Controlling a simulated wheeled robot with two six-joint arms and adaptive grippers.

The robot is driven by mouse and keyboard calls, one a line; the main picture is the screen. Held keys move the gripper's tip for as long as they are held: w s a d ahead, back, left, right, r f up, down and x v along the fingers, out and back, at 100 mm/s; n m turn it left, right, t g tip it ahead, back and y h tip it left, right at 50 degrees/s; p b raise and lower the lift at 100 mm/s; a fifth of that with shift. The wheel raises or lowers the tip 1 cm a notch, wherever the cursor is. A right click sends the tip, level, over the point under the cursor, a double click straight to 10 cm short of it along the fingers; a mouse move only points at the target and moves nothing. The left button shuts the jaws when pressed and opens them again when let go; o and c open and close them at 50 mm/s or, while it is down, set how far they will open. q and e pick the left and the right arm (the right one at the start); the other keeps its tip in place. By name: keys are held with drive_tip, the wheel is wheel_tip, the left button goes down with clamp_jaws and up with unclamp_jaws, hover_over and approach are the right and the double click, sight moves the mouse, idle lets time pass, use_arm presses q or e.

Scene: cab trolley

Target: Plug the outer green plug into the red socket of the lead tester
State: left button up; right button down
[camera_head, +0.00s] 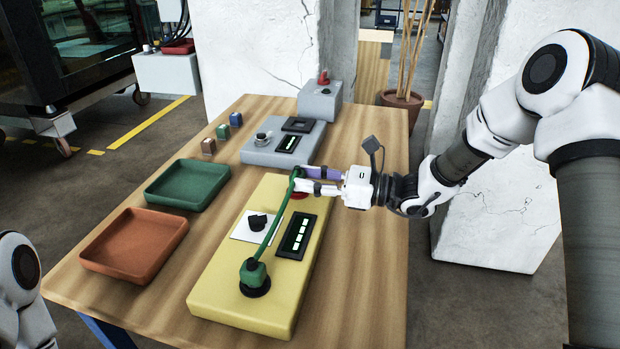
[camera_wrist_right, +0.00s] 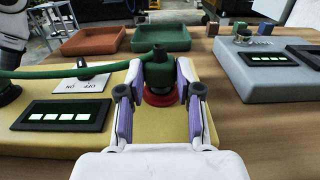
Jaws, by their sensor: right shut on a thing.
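The yellow lead tester (camera_head: 215,290) lies on the table. One green plug (camera_head: 254,272) sits upright in the black socket (camera_head: 256,289) at its near end. A green lead (camera_head: 272,228) runs from it to the outer green plug (camera_wrist_right: 158,72) at the far end. My right gripper (camera_head: 296,179) is shut on that outer plug, mostly hidden by the fingers in the head view. In the right wrist view the plug stands upright over the red socket (camera_wrist_right: 160,99), at its ring; I cannot tell how deep it sits. My left gripper is out of view.
The tester has a black knob (camera_head: 258,222) and a display (camera_head: 296,236) with several lit bars. A grey box (camera_head: 262,152) stands just beyond it. A green tray (camera_head: 188,185) and an orange tray (camera_head: 134,245) lie to the left. Small blocks (camera_head: 222,131) stand behind.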

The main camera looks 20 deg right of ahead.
drive_tip(key=shift+f, duration=0.3)
drive_tip(key=c, duration=0.7)
unclamp_jaws()
drive_tip(key=v, duration=1.2)
